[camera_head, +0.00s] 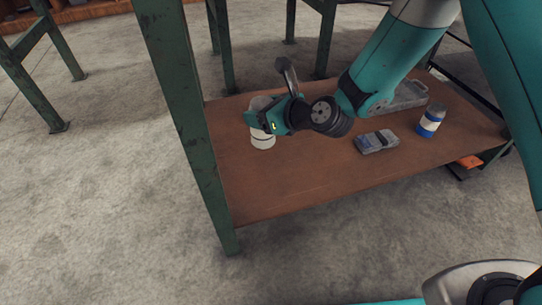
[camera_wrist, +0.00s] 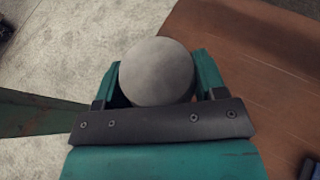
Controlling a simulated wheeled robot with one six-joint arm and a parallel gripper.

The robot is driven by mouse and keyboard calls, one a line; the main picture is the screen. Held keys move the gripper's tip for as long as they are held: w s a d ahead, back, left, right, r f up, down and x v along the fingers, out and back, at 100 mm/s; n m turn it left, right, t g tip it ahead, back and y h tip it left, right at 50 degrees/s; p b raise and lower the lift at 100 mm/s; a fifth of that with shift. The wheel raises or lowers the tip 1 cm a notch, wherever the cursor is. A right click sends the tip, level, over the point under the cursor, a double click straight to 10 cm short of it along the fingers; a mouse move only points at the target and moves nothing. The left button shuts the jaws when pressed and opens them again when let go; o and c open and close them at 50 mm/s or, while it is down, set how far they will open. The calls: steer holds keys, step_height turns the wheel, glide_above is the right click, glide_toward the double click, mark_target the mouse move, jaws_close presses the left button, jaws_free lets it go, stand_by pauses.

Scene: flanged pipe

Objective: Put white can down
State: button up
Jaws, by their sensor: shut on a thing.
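The white can (camera_head: 263,139) is upright at the left part of the brown lower shelf (camera_head: 290,185). My gripper (camera_head: 262,122) is shut on it, with fingers around its middle and upper part. In the wrist view the round grey-white top of the can (camera_wrist: 157,72) sits between the two teal fingers of my gripper (camera_wrist: 156,80). I cannot tell whether the can's bottom touches the shelf or is slightly above it.
A blue and white can (camera_head: 431,121), a grey device-like box (camera_head: 376,141) and a grey tray (camera_head: 404,97) are on the shelf's right side. A green table leg (camera_head: 183,110) stands close left of the can. The shelf's front middle is clear.

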step_height(320, 180, down, 15)
steer(key=b, duration=0.9)
steer(key=shift+f, duration=0.1)
steer(key=o, duration=1.2)
steer(key=shift+o, duration=0.2)
